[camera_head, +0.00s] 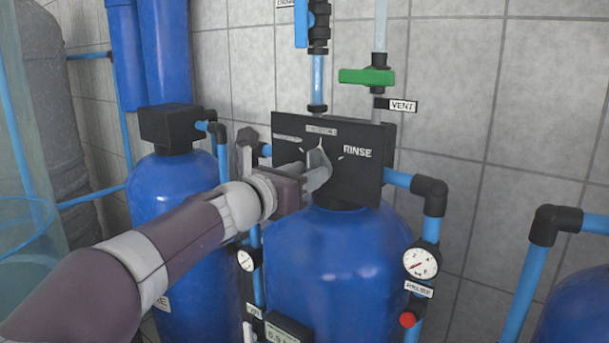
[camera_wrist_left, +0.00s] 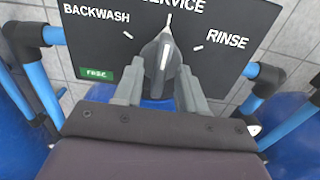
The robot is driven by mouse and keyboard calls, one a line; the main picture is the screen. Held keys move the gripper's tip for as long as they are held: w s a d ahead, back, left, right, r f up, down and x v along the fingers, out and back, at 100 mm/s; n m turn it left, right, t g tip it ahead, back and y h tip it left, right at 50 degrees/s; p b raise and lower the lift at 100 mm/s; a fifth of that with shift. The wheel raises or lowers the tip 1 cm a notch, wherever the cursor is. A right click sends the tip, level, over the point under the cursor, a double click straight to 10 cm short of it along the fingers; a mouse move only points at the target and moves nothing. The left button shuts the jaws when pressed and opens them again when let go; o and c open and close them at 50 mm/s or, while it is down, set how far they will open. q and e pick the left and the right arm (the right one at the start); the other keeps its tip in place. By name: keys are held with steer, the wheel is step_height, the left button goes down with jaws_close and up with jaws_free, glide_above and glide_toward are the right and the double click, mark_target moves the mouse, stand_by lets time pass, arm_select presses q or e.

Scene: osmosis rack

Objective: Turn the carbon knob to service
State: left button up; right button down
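The carbon knob (camera_wrist_left: 158,61) is dark grey with a white pointer line. It sits on a black panel (camera_wrist_left: 96,49) marked BACKWASH, SERVICE and RINSE. In the left wrist view the line points up, at the tick under SERVICE. My left gripper (camera_wrist_left: 158,82) is at the panel with one finger on each side of the knob. The fingers stand apart, and a gap shows between them and the knob's lower part. In the head view my left gripper (camera_head: 312,173) covers part of the knob. My right gripper is not in view.
The panel tops a blue tank (camera_head: 335,265). A green vent valve (camera_head: 367,76) is above it, with blue pipes around. A gauge (camera_head: 421,261) hangs at the right. Another blue tank (camera_head: 185,260) stands at the left. A tiled wall is behind.

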arm_select(q)
steer(key=b+v, duration=0.3)
steer(key=v, duration=0.9)
steer(key=shift+s+a+b, duration=0.2)
steer(key=shift+s+b, duration=0.1)
steer(key=shift+b, duration=0.05)
